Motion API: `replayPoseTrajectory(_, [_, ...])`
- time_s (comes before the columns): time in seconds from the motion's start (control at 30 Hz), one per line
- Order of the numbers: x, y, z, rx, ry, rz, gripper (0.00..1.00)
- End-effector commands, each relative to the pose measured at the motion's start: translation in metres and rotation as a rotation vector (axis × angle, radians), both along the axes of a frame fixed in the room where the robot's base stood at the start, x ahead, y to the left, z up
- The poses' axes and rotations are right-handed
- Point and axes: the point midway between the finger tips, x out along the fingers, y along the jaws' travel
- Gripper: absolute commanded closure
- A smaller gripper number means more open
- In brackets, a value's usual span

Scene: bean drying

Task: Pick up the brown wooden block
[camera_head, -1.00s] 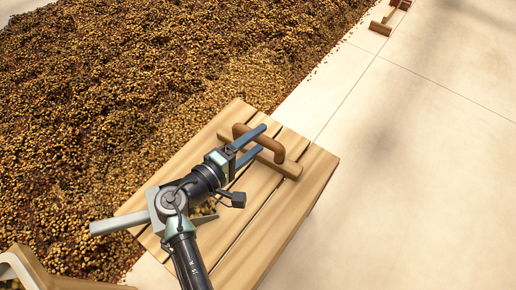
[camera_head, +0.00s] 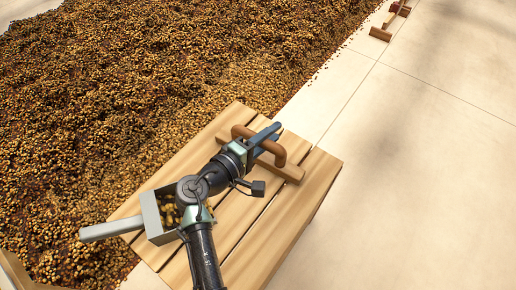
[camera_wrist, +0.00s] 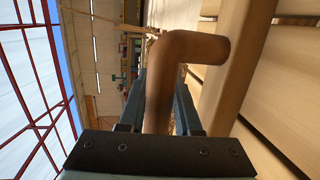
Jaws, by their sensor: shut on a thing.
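The brown wooden block (camera_head: 291,173) is a long flat bar with a curved brown handle on top. It lies at the far end of the slatted wooden table, seemingly on or just above the slats. My gripper (camera_head: 270,137) is shut on the handle, one finger on each side. In the wrist view, the handle (camera_wrist: 194,47) runs between the fingers of my gripper (camera_wrist: 164,90), and the block's bar (camera_wrist: 236,65) lies to the right. Part of the bar is hidden behind my gripper.
The slatted wooden table (camera_head: 285,222) carries a grey metal scoop (camera_head: 105,231) with beans in it, beside my arm. A wide bed of drying beans (camera_head: 130,100) lies to the left. Pale floor (camera_head: 430,170) is clear on the right. A wooden tool (camera_head: 382,34) lies far back.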

Motion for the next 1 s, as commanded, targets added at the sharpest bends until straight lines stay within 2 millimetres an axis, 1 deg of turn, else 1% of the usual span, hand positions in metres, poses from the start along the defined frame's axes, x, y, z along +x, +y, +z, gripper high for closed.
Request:
replayPoseTrajectory(0.03, [0.000, 0.000, 0.000, 0.000, 0.000, 0.000, 0.94])
replayPoseTrajectory(0.07, [0.000, 0.000, 0.000, 0.000, 0.000, 0.000, 1.00])
replayPoseTrajectory(0.47, [0.000, 0.000, 0.001, 0.000, -0.002, 0.001, 1.00])
replayPoseTrajectory(0.57, [0.000, 0.000, 0.008, 0.000, -0.003, 0.001, 1.00])
replayPoseTrajectory(0.67, [0.000, 0.000, 0.023, 0.001, -0.004, 0.000, 1.00])
replayPoseTrajectory(0.8, [0.000, 0.001, 0.053, 0.001, -0.004, 0.002, 1.00])
replayPoseTrajectory(1.0, [0.000, 0.000, 0.088, 0.001, -0.003, 0.000, 1.00])
